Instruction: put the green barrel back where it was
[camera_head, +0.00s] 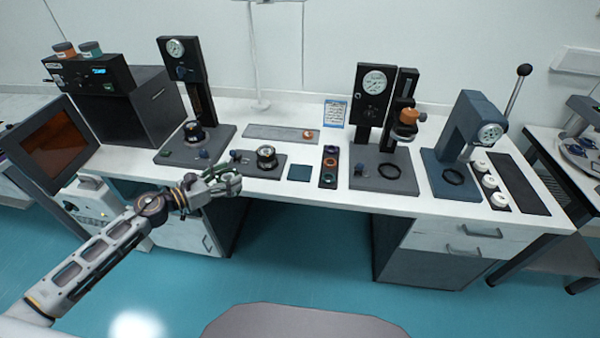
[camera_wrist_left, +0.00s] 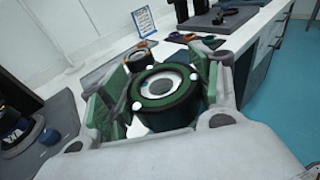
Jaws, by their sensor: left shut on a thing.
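My left gripper (camera_head: 226,180) is held in front of the bench's front edge, left of centre. In the left wrist view its fingers (camera_wrist_left: 165,90) are shut on the green barrel (camera_wrist_left: 164,86), a short dark cylinder with a green ring around a pale round centre. In the head view the fingers largely hide the barrel. A dark strip (camera_head: 329,174) with blue, orange and green rings lies on the bench to the gripper's right. My right gripper is not in view.
A small plate with a round brass-rimmed part (camera_head: 266,157) is just behind the gripper. A dark green square mat (camera_head: 299,173) lies beside it. Gauge stands (camera_head: 174,47) (camera_head: 374,82) and a lever press (camera_head: 470,125) rise from the white bench (camera_head: 300,203).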

